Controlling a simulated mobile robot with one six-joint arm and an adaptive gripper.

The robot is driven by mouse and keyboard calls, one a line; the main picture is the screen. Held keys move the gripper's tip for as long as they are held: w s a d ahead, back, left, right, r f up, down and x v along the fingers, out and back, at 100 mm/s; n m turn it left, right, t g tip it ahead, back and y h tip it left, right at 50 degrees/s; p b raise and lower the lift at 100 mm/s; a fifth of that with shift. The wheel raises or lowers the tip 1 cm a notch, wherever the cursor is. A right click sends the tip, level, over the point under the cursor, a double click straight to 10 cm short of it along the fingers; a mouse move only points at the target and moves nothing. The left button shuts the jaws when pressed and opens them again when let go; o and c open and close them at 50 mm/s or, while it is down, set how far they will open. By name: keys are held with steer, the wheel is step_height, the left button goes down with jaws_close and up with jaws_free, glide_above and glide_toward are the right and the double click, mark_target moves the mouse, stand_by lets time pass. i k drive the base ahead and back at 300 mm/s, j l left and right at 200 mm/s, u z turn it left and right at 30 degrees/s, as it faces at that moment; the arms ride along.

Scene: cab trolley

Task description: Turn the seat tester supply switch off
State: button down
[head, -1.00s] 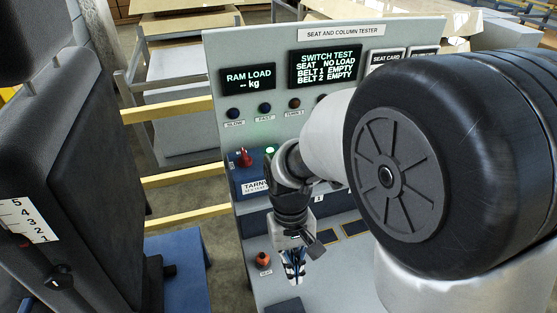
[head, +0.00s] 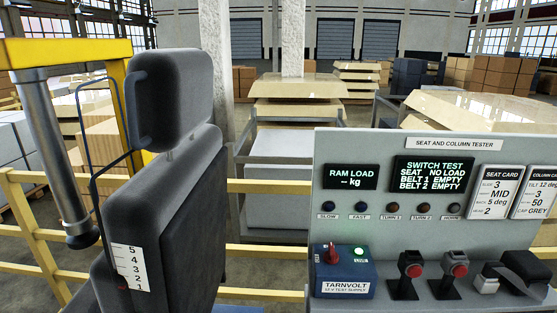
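The tester supply is a blue box (head: 345,283) labelled TARNVOLT 12 V TEST SUPPLY, low on the left of the grey tester panel (head: 400,150). Its red switch knob (head: 332,254) points roughly upward. A green lamp (head: 359,252) beside the knob is lit. The knob's exact marked position is too small to read. The display (head: 432,174) reads SWITCH TEST, seat no load, belt 1 empty, belt 2 empty. My gripper is not in view.
The dark seat (head: 165,200) stands left of the panel. Two black stands with red buttons (head: 411,270) (head: 460,270) are right of the box. Right of them are a grey block (head: 487,280) and a dark object (head: 525,268). Yellow rails (head: 265,186) run behind.

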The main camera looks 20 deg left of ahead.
mark_target(331, 256)
steer(key=u, duration=0.95)
steer(key=j+u, duration=0.2)
steer(key=j, duration=0.3)
steer(key=j+u, duration=0.2)
steer(key=j, duration=0.35)
steer(key=i+j+u, duration=0.2)
steer(key=j, duration=0.3)
